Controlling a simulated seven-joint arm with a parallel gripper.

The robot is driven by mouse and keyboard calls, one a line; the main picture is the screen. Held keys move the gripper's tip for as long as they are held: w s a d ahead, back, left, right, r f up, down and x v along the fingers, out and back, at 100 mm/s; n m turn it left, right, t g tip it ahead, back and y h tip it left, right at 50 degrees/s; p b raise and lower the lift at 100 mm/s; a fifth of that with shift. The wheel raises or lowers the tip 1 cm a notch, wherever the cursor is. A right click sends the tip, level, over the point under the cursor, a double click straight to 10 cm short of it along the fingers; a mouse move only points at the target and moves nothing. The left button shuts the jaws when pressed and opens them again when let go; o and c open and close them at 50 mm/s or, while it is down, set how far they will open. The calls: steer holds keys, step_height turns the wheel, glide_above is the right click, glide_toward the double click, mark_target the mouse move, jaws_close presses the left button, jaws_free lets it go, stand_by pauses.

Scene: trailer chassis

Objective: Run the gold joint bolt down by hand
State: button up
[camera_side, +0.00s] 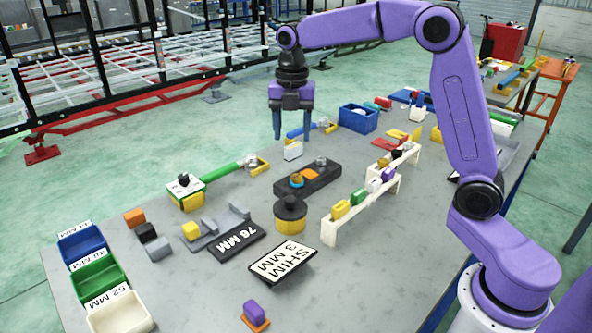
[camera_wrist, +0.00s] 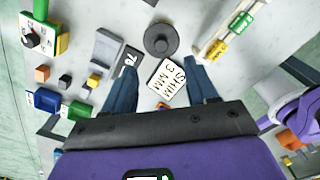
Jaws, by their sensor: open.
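In the side view a black joint block (camera_side: 318,182) lies mid-table. A small gold bolt head (camera_side: 296,178) shows on it above a blue ring, beside an orange patch (camera_side: 311,174); a grey bolt-like piece (camera_side: 321,162) stands at its far end. How deep the gold bolt sits cannot be told. My gripper (camera_side: 291,137) points down, open and empty, above and behind the block, apart from it. In the wrist view my gripper's fingers (camera_wrist: 160,72) are spread above the shim card (camera_wrist: 167,82); the gold bolt cannot be made out there.
A round black-topped yellow pot (camera_side: 290,222) stands in front of the block. White racks (camera_side: 338,232) with coloured pieces stand to its right. A green-handled tool (camera_side: 222,173), a grey fixture (camera_side: 222,226) and bins (camera_side: 100,275) lie left. The front right tabletop is clear.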

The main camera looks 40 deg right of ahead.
mark_target(296, 175)
steer(key=w+d+n, duration=0.4)
steer(key=w+d, duration=0.3)
steer(key=d, duration=0.1)
steer(key=f, duration=1.7)
steer(key=shift+s+a+f, duration=0.2)
steer(key=shift+s+f, duration=0.05)
steer(key=c, duration=1.1)
